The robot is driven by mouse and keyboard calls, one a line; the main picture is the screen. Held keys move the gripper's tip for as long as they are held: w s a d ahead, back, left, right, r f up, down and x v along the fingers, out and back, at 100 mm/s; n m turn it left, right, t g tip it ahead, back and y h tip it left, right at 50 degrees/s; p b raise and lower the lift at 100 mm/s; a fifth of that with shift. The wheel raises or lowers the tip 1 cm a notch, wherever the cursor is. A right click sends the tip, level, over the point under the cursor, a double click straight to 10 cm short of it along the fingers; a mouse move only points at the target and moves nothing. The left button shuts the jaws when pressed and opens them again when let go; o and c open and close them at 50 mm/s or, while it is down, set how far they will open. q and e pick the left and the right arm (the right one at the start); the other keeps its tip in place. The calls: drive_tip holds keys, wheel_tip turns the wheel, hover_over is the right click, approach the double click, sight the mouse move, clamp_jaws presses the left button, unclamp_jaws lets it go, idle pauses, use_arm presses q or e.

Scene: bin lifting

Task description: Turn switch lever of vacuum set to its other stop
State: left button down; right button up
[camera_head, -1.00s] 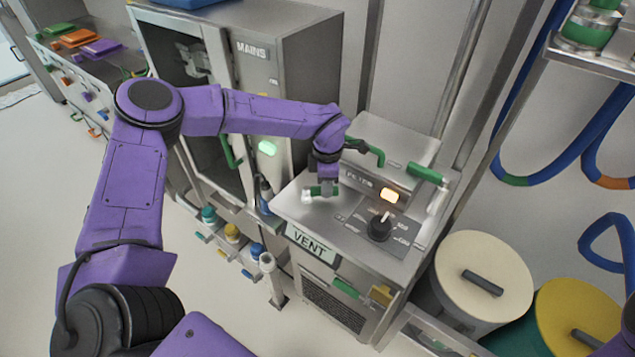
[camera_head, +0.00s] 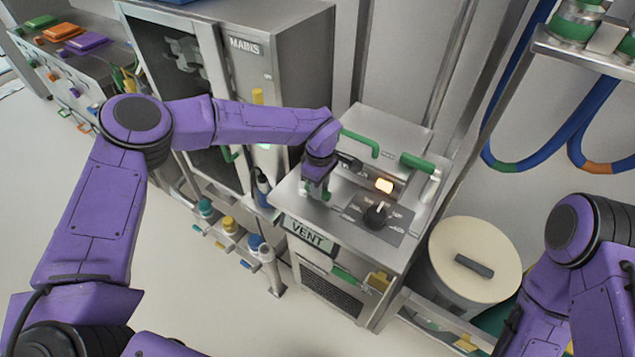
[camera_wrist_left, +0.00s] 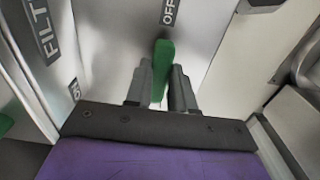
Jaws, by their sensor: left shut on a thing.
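The vacuum set is a steel cabinet (camera_head: 300,208) with a sloped top and a VENT plate on its front. Its green switch lever (camera_wrist_left: 163,62) shows in the left wrist view, its free end pointing toward an OFF label (camera_wrist_left: 170,12); a second label (camera_wrist_left: 75,90), seemingly ON, is at the left. My left gripper (camera_head: 318,192) is down at the left of the cabinet top. In the left wrist view its two fingers (camera_wrist_left: 160,88) are shut on the green lever from both sides. In the head view the gripper hides most of the lever. My right gripper is out of view.
Green handles (camera_head: 418,162) rise behind. A MAINS cabinet (camera_head: 285,75) stands at the left, a cream-lidded drum (camera_head: 478,250) at the right.

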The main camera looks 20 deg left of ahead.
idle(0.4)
use_arm(q)
drive_tip(key=c, duration=1)
unclamp_jaws()
drive_tip(key=shift+o, duration=0.2)
drive_tip(key=shift+s, duration=0.1)
wheel_tip(320, 180, up, 10)
drive_tip(key=b, duration=0.2)
drive_tip(key=shift+r+b, duration=0.25)
drive_tip(key=shift+b, duration=0.1)
drive_tip(key=shift+d, duration=0.1)
